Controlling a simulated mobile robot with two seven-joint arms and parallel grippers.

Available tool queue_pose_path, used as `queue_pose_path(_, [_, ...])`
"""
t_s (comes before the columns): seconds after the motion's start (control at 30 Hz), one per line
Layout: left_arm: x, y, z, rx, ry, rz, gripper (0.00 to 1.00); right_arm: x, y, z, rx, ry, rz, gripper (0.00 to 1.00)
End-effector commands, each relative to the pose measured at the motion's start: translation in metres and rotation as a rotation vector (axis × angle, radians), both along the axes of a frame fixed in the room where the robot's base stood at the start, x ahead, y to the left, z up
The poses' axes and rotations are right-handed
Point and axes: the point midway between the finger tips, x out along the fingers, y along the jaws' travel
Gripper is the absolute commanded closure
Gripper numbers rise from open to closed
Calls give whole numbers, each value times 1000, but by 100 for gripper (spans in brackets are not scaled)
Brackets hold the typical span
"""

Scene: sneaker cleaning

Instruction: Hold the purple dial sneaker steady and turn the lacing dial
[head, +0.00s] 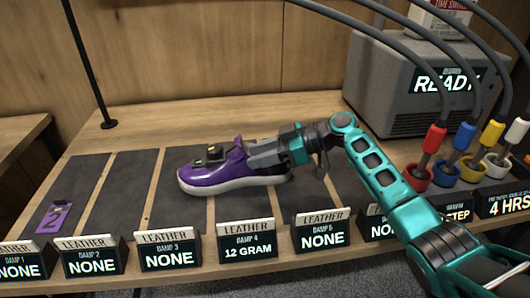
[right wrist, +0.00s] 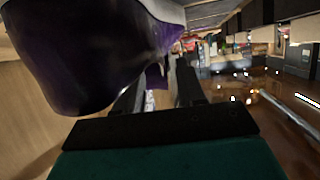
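The purple sneaker (head: 207,174) with a white sole stands upright on the dark strips of the bench, toe to the left. A small dark dial (head: 215,151) with a yellowish-green mark sits on top of its upper. My right gripper (head: 252,156) is at the sneaker's heel end, reaching in from the right, and hides part of the collar. In the right wrist view the sneaker (right wrist: 90,50) fills the upper left. The gripper's fingers (right wrist: 160,85) are apart there, with a bit of purple between their tips; contact is unclear. My left gripper is out of view.
A purple tag marked 2 (head: 54,217) lies at the left. A row of label stands (head: 247,246) lines the front edge. A grey READY box (head: 400,95) and several coloured plugs in cups (head: 418,174) stand at the right. Strips beside the toe are clear.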

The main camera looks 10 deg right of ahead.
Motion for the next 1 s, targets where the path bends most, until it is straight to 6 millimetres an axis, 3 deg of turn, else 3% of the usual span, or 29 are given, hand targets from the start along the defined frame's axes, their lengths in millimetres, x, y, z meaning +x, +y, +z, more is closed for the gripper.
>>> queue_pose_path(0.07, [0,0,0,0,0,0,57,0,0,0,0,0,0,62])
queue_pose_path(0.47, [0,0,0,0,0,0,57,0,0,0,0,0,0,100])
queue_pose_path(0.8, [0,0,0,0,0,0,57,0,-1,0,0,0,-1,100])
queue_pose_path(0.83, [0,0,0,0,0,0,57,0,-1,0,0,0,-1,87])
queue_pose_path(1.0, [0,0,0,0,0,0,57,0,-1,0,0,0,-1,70])
